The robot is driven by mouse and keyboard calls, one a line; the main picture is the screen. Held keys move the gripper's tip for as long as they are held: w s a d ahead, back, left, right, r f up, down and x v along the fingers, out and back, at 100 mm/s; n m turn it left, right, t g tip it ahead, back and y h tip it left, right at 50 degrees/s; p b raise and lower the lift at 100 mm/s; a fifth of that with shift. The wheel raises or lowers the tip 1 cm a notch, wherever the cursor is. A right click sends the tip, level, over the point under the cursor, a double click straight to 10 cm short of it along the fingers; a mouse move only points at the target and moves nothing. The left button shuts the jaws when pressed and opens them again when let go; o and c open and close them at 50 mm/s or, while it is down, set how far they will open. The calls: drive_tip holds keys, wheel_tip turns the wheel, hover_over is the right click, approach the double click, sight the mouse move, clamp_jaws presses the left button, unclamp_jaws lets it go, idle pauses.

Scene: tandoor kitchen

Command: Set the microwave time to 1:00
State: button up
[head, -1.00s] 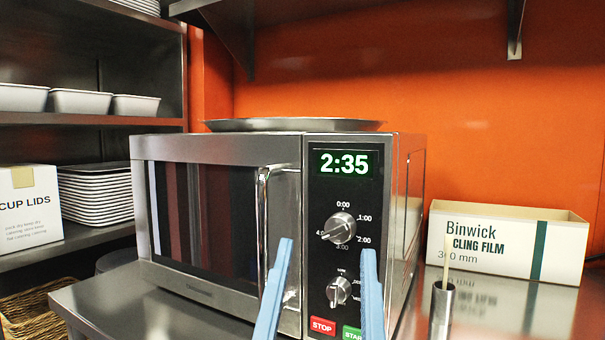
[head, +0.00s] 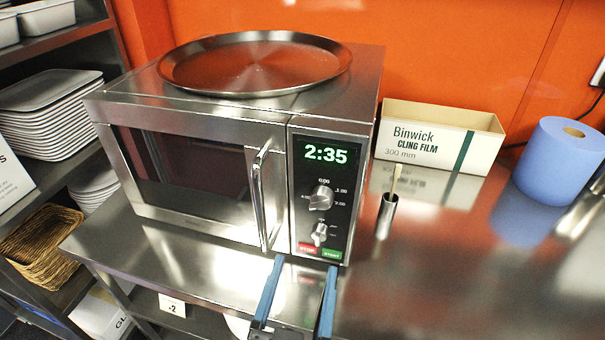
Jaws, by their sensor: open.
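The steel microwave (head: 190,165) stands on the steel counter with its door shut. Its green display (head: 325,153) reads 2:35. The upper time knob (head: 321,198) sits below the display, with marks such as 0:00 and 1:00 around it. Its pointer appears turned to the lower left. A second, lower knob (head: 319,235) is below it, above a red STOP button (head: 308,249) and a green START button (head: 331,253). My gripper (head: 304,268) shows as two blue fingers, open and empty. In the picture its fingertips are just below the control panel; whether they touch anything is unclear.
A round steel tray (head: 255,66) lies on top of the microwave. To the right are a steel cup with a stick (head: 386,216), a cling film box (head: 440,137) and a blue roll (head: 550,165). Shelves with stacked trays (head: 50,115) stand left. The counter's front right (head: 450,285) is clear.

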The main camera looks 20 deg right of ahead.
sight(320, 208)
drive_tip(key=p+x, duration=0.5)
drive_tip(key=x, duration=0.6)
drive_tip(key=shift+w+d, duration=0.15)
drive_tip(key=shift+d, duration=0.1)
drive_tip(key=shift+w+d, duration=0.25)
drive_tip(key=shift+w, duration=0.2)
clamp_jaws()
